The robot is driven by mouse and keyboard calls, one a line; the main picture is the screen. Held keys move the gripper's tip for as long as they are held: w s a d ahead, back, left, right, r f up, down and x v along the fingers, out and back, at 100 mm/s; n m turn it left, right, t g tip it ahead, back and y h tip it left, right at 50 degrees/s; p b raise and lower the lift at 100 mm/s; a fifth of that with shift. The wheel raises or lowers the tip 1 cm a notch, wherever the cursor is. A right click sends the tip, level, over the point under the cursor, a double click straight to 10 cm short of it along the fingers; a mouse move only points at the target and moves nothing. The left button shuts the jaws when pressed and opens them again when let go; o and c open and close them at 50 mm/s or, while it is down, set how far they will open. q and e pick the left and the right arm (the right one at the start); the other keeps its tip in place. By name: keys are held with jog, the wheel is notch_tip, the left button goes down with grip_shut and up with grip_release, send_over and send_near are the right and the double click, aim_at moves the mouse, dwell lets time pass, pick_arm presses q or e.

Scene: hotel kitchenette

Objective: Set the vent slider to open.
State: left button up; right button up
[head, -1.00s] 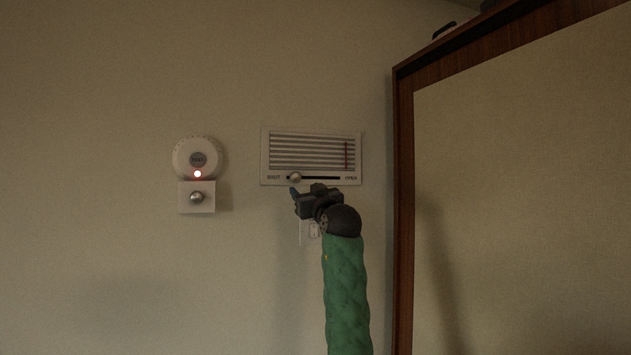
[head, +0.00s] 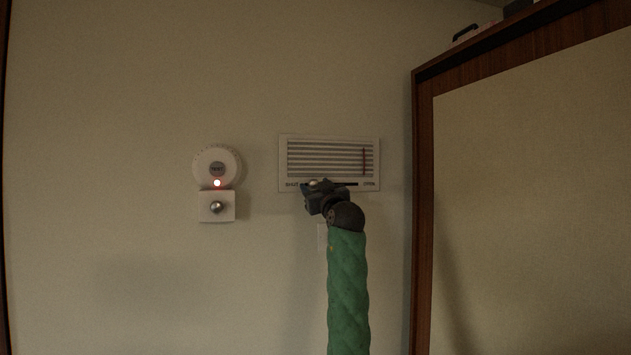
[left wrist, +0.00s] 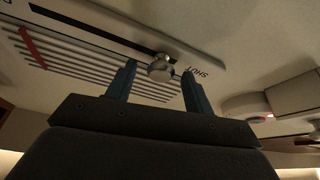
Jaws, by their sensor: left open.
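The white vent panel (head: 370,150) is on the wall, with grey louvres and a dark slot running from the SHUT label on the left to the OPEN label on the right. Its round metal slider knob (head: 314,183) is near the SHUT end. In the left wrist view the knob (left wrist: 160,69) shows between the two blue fingertips of my left gripper (left wrist: 158,72), close to them. My left gripper (head: 312,187) is open at the knob and hides part of the slot's left end. Contact with the knob cannot be told. My right gripper is not in view.
A round white dial (head: 217,164) with a red light and a knob plate (head: 216,206) is on the wall to the left. A tall wood-framed cabinet (head: 424,200) stands to the right. A pale wall plate (head: 322,237) is partly hidden behind my arm.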

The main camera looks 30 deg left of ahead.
pick_arm(q)
jog(key=shift+w+a+r, duration=0.1)
jog(key=shift+w+a, duration=0.1)
jog(key=shift+a, duration=0.15)
jog(key=shift+d, duration=0.1)
